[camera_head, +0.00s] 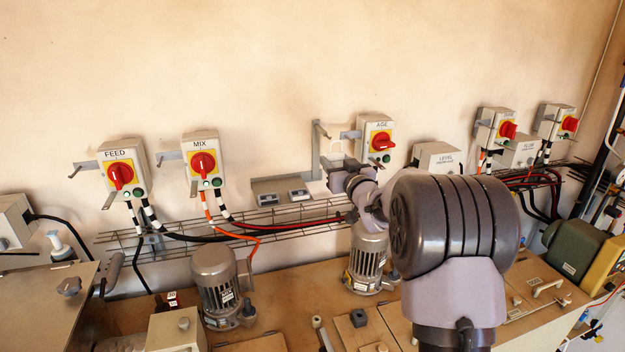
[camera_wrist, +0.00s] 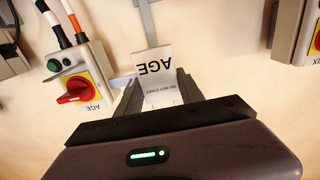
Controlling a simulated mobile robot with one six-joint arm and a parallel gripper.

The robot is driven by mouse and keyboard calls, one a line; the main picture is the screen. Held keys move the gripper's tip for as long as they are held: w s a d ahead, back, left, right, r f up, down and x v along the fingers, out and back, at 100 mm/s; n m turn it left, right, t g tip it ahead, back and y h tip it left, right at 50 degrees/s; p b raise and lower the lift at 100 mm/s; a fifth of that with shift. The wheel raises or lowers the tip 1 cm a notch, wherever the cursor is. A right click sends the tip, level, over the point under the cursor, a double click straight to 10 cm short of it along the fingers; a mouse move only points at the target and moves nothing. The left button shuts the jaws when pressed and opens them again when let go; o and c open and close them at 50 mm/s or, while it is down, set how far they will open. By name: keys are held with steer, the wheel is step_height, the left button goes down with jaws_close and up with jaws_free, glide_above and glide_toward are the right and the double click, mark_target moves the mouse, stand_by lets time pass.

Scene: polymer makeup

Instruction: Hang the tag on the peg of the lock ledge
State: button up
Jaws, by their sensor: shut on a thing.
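The tag (camera_wrist: 154,72) is a white card with "AGE" and smaller print, upside down in the wrist view. My gripper (camera_wrist: 160,98) is shut on its lower part in that view, one dark finger on either side. In the head view my gripper (camera_head: 338,172) is in front of the wall, left of the AGE switch box, small and partly hidden by my arm. The lock ledge (camera_head: 262,184) is a grey shelf bearing two small padlock-like items, with a grey upright (camera_head: 316,148) at its right end. I cannot tell whether the tag touches a peg.
The AGE switch box (camera_head: 376,137) is close right of the gripper, with a bracket on its left side. FEED (camera_head: 123,168) and MIX (camera_head: 203,158) boxes are further left. A wire cable tray (camera_head: 285,222) runs below. Motors stand on the bench underneath.

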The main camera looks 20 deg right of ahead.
steer(key=shift+w+r, duration=0.2)
steer(key=shift+w, duration=0.05)
steer(key=shift+w+d+p, duration=0.4)
steer(key=shift+d+p, duration=0.25)
steer(key=shift+p, duration=0.15)
steer(key=w+f+p, duration=0.2)
steer(key=w+p, duration=0.1)
steer(key=w, duration=0.4)
steer(key=shift+w, duration=0.4)
steer(key=shift+r, duration=0.15)
steer(key=o, duration=1.4)
